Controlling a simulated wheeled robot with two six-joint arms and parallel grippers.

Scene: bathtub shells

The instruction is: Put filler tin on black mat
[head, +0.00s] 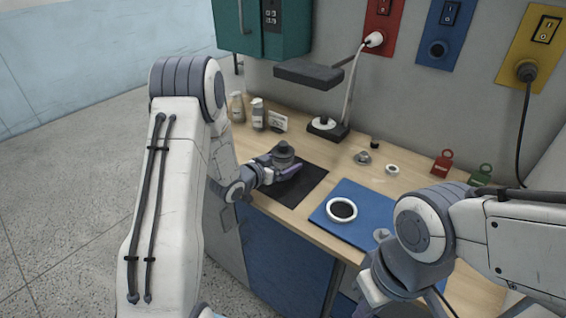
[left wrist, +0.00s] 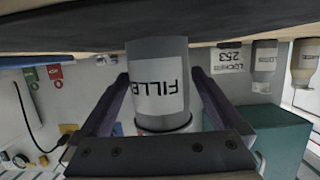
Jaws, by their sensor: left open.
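The grey filler tin (head: 283,153) stands upright on the black mat (head: 304,187) on the workbench. My left gripper (head: 284,171) is open, with its fingers on either side of the tin. In the left wrist view the tin (left wrist: 160,85), with its white FILLER label upside down, sits between the two spread fingers (left wrist: 165,105), with gaps showing beside it. My right arm is at the right of the head view, and its fingertips are not clear there.
A blue mat (head: 345,232) with a white-rimmed dark dish (head: 341,210) lies right of the black mat. Red (head: 442,163) and green (head: 481,175) tags are at the right.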

